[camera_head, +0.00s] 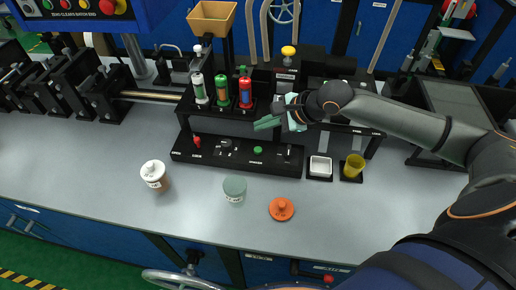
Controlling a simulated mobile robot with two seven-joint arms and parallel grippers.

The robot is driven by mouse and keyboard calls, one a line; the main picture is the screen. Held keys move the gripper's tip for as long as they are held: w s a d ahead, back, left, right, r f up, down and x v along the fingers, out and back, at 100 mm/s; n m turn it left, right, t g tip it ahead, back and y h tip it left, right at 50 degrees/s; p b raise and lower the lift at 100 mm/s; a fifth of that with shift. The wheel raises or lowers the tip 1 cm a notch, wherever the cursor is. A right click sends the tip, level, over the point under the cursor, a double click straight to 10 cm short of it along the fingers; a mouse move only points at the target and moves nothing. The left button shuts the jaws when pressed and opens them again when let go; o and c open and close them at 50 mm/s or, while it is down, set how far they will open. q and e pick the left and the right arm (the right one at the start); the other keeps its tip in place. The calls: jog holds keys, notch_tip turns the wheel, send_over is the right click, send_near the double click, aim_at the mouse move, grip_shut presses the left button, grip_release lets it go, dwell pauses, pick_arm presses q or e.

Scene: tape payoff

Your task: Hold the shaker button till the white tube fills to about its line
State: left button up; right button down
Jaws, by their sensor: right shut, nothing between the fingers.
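The white tube (200,89) stands upright in a black rack at the back centre, left of the green tube (222,91) and the red tube (245,89). Its fill level and line are too small to read. A green button (257,149) sits on the black base below the rack; I cannot tell whether it is the shaker button. My right gripper (262,123) is shut and empty. Its teal fingers point left, appearing above the green button and below the red tube, apart from the button in the picture. My left gripper is not in view.
A white-lidded jar (154,175), a pale green jar (235,190) and an orange lid (281,209) stand on the grey bench. A white square dish (320,167) and yellow cup (354,166) are to the right. A yellow knob (288,51) stands behind. The front left bench is clear.

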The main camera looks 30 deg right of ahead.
jog(key=b, duration=0.4)
send_over(258, 151)
jog(key=d, duration=0.1)
notch_tip(258, 151, down, 4)
jog(key=shift+s+d+f, duration=0.1)
jog(key=shift+s+f, duration=0.05)
jog(key=shift+f, duration=1)
dwell(0.7)
jog(key=shift+f+p, duration=0.15)
jog(key=shift+p, duration=0.25)
jog(key=shift+f, duration=0.25)
jog(key=shift+f, duration=0.5)
dwell(1.9)
jog(key=shift+p, duration=0.3)
jog(key=shift+r+p, duration=0.95)
jog(key=shift+p, duration=0.45)
